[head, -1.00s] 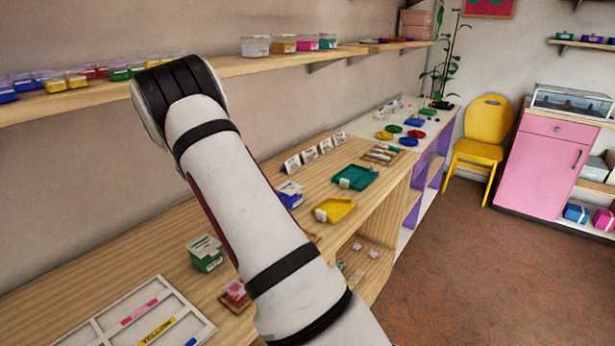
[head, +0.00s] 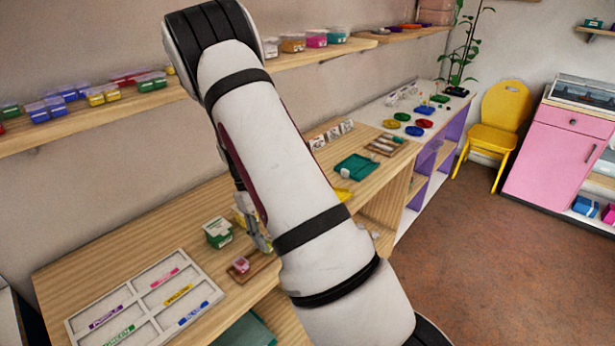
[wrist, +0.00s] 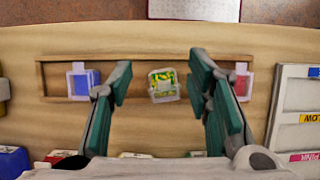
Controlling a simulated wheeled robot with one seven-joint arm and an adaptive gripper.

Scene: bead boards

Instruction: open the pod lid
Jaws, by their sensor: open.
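A small pod (wrist: 163,86) with a green and yellow top and a pale clear rim sits in the middle of a shallow wooden tray (wrist: 222,97) in the wrist view. My gripper (wrist: 161,73) is open, with one finger on each side of this pod and a gap to both. A blue pod (wrist: 83,83) lies left in the tray and a red pod (wrist: 243,83) lies right. In the head view the red pod (head: 241,264) shows, while my arm hides the middle pod and most of my gripper. The middle pod's lid looks shut, though it is small.
A white sorting tray with colour labels (head: 146,300) lies left of the pods. A green box (head: 217,232) stands behind the red pod. A teal tray (head: 355,167) lies farther along the bench. A shelf (head: 90,122) with small tubs runs above. The front edge of the bench is close.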

